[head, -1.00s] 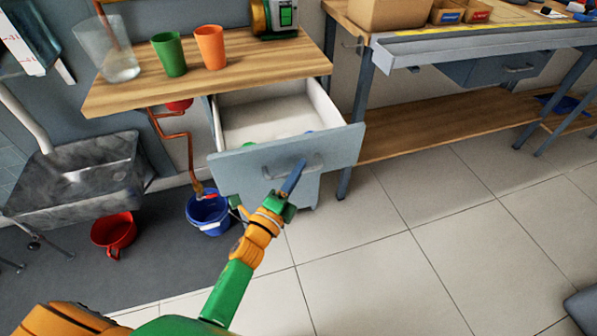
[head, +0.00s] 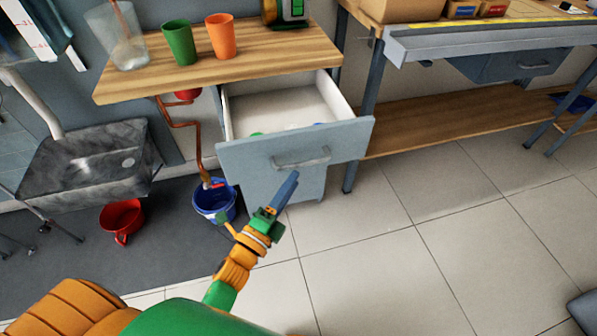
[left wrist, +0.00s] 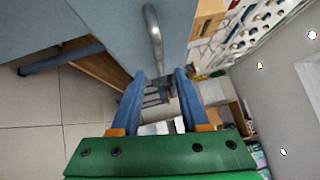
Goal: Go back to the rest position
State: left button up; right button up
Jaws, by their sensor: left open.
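The drawer handle (left wrist: 153,38) shows just beyond the fingertips there. The drawer is pulled out, with small green and blue items partly visible inside. My right gripper is not in view.
A wooden counter (head: 270,62) bears a green cup (head: 180,42), an orange cup (head: 221,36) and a clear container (head: 122,40). A grey sink (head: 85,165) is at left. A blue bucket (head: 215,203) and a red pot (head: 122,218) stand on the floor.

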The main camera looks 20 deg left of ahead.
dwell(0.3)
pick_arm(q)
jog(key=s+f+n+g+y, duration=0.1)
jog(key=s+f+n+g, duration=0.45)
jog(key=f, duration=0.75)
jog(key=s+f+n+g+y, duration=0.2)
jog(key=s+f+n+g, duration=0.3)
jog(key=f, duration=0.7)
jog(key=s+a+f+n+g, duration=0.25)
jog(key=s+f+n, duration=0.25)
jog(key=s+f, duration=0.35)
jog(key=s+a+f+n+g, duration=0.1)
jog(key=s+f+n+g, duration=0.15)
jog(key=s, duration=0.45)
jog(key=s+a+f+n+g, duration=0.1)
jog(key=s+n+g, duration=0.15)
jog(key=s, duration=0.55)
notch_tip(320, 180, up, 17)
jog(key=w+m+p, duration=0.1)
jog(key=p, duration=1.6)
jog(key=shift+w+r+y, duration=0.15)
jog(key=shift+r+y, duration=0.05)
jog(key=shift+y, duration=0.2)
